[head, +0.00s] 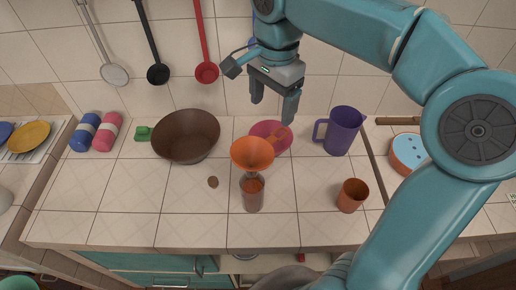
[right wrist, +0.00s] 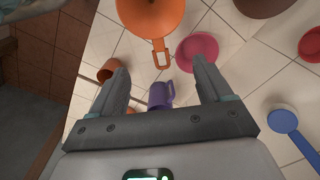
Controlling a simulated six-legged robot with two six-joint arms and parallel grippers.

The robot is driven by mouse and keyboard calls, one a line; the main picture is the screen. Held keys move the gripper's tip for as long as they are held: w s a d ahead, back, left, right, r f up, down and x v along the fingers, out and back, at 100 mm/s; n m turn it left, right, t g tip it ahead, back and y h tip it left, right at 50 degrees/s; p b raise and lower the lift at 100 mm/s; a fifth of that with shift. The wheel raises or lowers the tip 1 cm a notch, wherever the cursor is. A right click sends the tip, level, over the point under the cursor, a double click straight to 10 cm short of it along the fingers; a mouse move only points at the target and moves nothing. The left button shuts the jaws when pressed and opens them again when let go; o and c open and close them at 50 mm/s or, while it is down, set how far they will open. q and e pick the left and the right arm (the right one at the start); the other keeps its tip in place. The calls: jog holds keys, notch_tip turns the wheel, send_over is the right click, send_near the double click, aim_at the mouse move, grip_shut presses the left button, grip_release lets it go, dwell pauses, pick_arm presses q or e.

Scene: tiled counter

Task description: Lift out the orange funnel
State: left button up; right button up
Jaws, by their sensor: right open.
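The orange funnel (head: 252,153) sits upright, wide mouth up, in the neck of a clear bottle (head: 253,198) with reddish-brown contents. In the right wrist view the funnel (right wrist: 150,14) is at the top edge, partly cut off, its looped handle pointing down toward the space between the fingers. My right gripper (head: 272,111) is open and empty, above and behind the funnel in the head view, apart from it. Its fingers also show in the right wrist view (right wrist: 159,64). My left gripper is not in view.
A pink bowl (head: 264,128) stands just behind the funnel, a brown bowl (head: 185,137) to the left. A purple jug (head: 342,131) and a brown-orange cup (head: 352,195) stand right. Ladles, including a red one (head: 207,72), hang on the wall. The front-left counter is clear.

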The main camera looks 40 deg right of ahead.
aim_at(268, 141)
notch_tip(268, 141, down, 8)
jog(key=shift+a+f, duration=0.25)
jog(key=shift+f, duration=0.1)
notch_tip(268, 141, down, 5)
jog(key=shift+w+f+p, duration=0.1)
jog(key=shift+p, duration=0.2)
jog(key=shift+a, duration=0.1)
jog(key=shift+c, duration=1.2)
jog(key=c, duration=0.6)
